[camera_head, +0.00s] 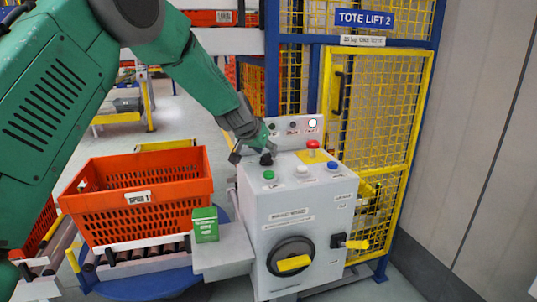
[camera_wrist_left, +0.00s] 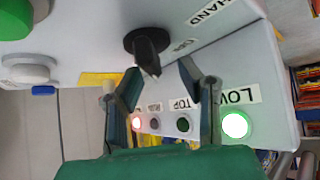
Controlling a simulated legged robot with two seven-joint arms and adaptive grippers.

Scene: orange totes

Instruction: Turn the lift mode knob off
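The lift mode knob (camera_head: 266,159) is a small black knob on the sloped top of the grey control box (camera_head: 300,215). In the left wrist view the black knob (camera_wrist_left: 148,45) stands beside labels reading HAND and, it seems, OFF. Its narrow grip points down the picture, between my fingers. My left gripper (camera_head: 254,150) is at the knob's upper left in the head view. In the left wrist view my left gripper (camera_wrist_left: 160,74) is open, with its fingertips on either side of the knob's end, seemingly apart from it. My right gripper is not in view.
A green button (camera_head: 268,175), white button (camera_head: 301,170), blue button (camera_head: 333,166) and red mushroom button (camera_head: 313,147) are close by. A large black rotary switch (camera_head: 291,258) is on the box front. An orange tote (camera_head: 140,215) and green carton (camera_head: 205,225) are left of the box.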

